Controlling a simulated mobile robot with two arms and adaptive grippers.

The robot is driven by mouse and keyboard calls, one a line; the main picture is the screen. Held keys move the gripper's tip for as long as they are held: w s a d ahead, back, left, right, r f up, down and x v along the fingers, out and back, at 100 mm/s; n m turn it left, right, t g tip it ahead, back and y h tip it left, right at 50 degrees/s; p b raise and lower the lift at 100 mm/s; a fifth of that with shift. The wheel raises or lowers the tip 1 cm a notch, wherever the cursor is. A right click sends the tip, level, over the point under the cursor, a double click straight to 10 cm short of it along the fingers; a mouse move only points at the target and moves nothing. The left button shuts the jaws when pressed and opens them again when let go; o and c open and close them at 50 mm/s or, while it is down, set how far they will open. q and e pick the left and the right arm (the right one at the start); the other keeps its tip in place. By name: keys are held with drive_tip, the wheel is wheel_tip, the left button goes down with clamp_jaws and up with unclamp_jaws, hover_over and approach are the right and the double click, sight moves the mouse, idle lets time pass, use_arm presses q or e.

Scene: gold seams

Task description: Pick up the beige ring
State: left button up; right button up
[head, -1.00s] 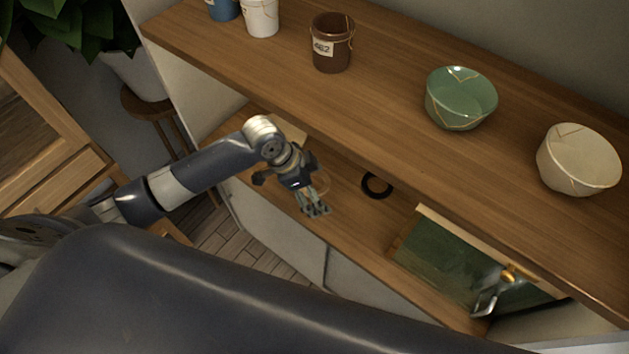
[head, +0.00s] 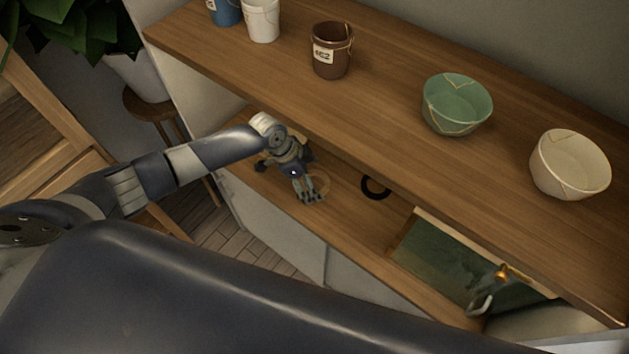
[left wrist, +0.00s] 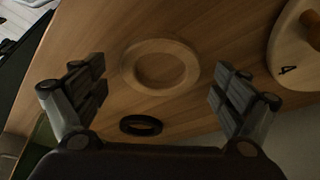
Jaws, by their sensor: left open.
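The beige ring (left wrist: 128,67) lies flat on the wooden lower shelf, close in colour to the wood. In the left wrist view it lies between my two fingers and a little beyond them. My left gripper (left wrist: 158,92) is open and empty, with a finger on each side of the ring. In the head view my left gripper (head: 309,196) reaches under the upper shelf, and part of the ring (head: 328,184) shows just right of it. The exact height of the fingers above the shelf is unclear. My right gripper is not in view.
A black ring (head: 375,188) lies close by. A round wooden piece marked 4 (left wrist: 290,50) is right in the wrist view. The upper shelf (head: 380,110) overhangs, carrying a brown pot (head: 331,57), green bowl (head: 455,112) and cream bowl (head: 567,170).

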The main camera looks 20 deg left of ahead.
use_arm(q)
drive_tip(key=shift+f, duration=0.1)
drive_tip(key=shift+c, duration=0.5)
drive_tip(key=c, duration=0.9)
